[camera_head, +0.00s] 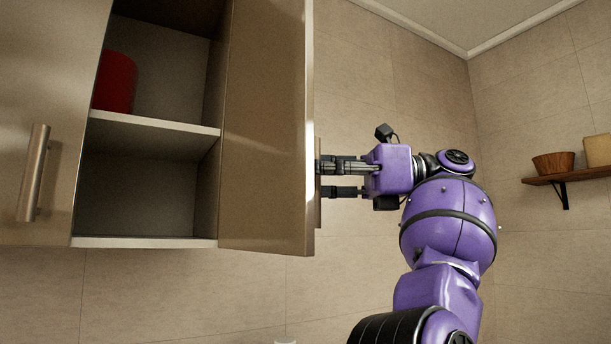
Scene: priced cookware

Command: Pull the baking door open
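A wall cabinet has a tan, glossy door (265,130) that stands swung well out from its opening, its face seen at a steep angle. The door's handle (318,185) shows as a narrow upright strip on its outer side. My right gripper (325,179), on a purple arm, points left with its dark fingers at this handle. The fingertips meet or overlap the strip, and a gap shows between the upper and lower finger. I cannot tell whether they are clamped on the handle. My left gripper is not in view.
Inside the cabinet, a red container (115,82) stands on the middle shelf (150,128); the lower compartment looks empty. A neighbouring door at left with a metal handle (33,173) is shut. A wooden wall shelf (585,174) holds a bowl (554,163) at right.

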